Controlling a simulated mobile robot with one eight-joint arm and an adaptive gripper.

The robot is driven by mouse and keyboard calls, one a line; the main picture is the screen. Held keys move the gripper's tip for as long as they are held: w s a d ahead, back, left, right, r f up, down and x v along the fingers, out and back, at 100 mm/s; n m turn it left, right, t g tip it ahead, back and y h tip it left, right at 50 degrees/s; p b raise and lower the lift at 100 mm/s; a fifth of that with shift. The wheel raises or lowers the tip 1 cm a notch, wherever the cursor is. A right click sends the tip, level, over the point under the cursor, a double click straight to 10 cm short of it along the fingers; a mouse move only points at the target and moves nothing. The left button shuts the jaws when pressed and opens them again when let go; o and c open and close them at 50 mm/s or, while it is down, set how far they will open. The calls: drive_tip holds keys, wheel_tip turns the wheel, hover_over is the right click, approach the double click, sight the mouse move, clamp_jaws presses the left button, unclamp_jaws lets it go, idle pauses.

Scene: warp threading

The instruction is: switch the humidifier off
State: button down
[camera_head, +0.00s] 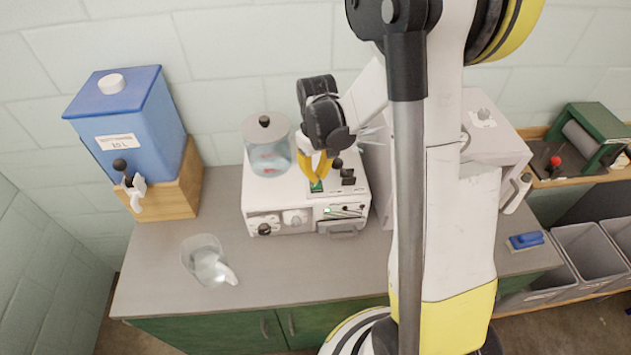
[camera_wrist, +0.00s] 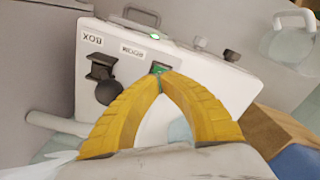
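The humidifier (camera_head: 285,190) is a white box on the counter with a clear water jar (camera_head: 268,150) on top and dials on its front. It also shows in the wrist view (camera_wrist: 226,82), where a green lamp (camera_wrist: 154,37) looks lit. A green switch (camera_wrist: 159,68) sits on its top face and also shows in the head view (camera_head: 316,187). My gripper (camera_head: 318,179) has its yellow fingers pointing down at this switch. In the wrist view, the fingertips (camera_wrist: 161,77) meet right at the switch and partly cover it. I cannot tell whether they touch it.
Black knobs (camera_wrist: 104,80) stand beside the switch. A blue water tank (camera_head: 130,125) on a wooden stand is at left, with a clear jug (camera_head: 206,262) in front. A white box (camera_head: 490,135) stands right of the humidifier.

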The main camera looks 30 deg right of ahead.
sight(316, 186)
drive_tip(key=shift+f+b, duration=1.6)
drive_tip(key=shift+f, duration=0.15)
idle(0.9)
drive_tip(key=shift+r, duration=0.1)
drive_tip(key=shift+r+p, duration=2.25)
drive_tip(key=shift+r, duration=1.15)
drive_tip(key=shift+s+a+r+b, duration=0.15)
drive_tip(key=shift+a+r+b, duration=0.1)
drive_tip(key=shift+b, duration=0.3)
drive_tip(key=s+a+m+t+b, duration=0.1)
drive_tip(key=s+a+t+b, duration=0.6)
drive_tip(key=s+b, duration=0.6)
drive_tip(key=a+b, duration=0.2)
drive_tip(key=shift+s+a+f, duration=0.3)
drive_tip(key=shift+s+f, duration=0.05)
